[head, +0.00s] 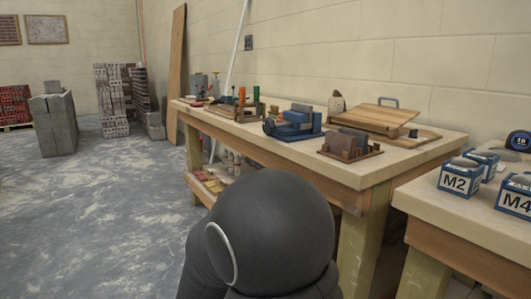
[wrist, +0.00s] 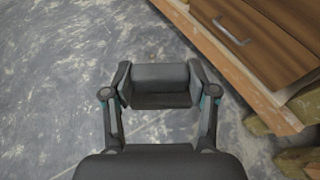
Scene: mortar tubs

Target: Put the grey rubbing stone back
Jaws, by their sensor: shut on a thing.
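In the wrist view my gripper (wrist: 163,88) is shut on a grey block, the rubbing stone (wrist: 160,75), with a finger at each end of it. The stone's upper face is grey and its lower side is darker. It is held over the grey floor, beside the edge of a wooden bench. In the head view my dark arm fills the lower middle, and the gripper and stone are not visible there. A brown wooden holder (head: 348,154) with upright greyish pieces stands near the front of the long bench (head: 335,173).
A blue tool (head: 294,123) and a sloped wooden board (head: 373,116) stand on the long bench. Blue-and-white tubs, one marked M2 (head: 455,183), stand on the right bench (head: 425,208). The wrist view shows a brown wooden piece with a metal handle (wrist: 231,32). The left floor is open.

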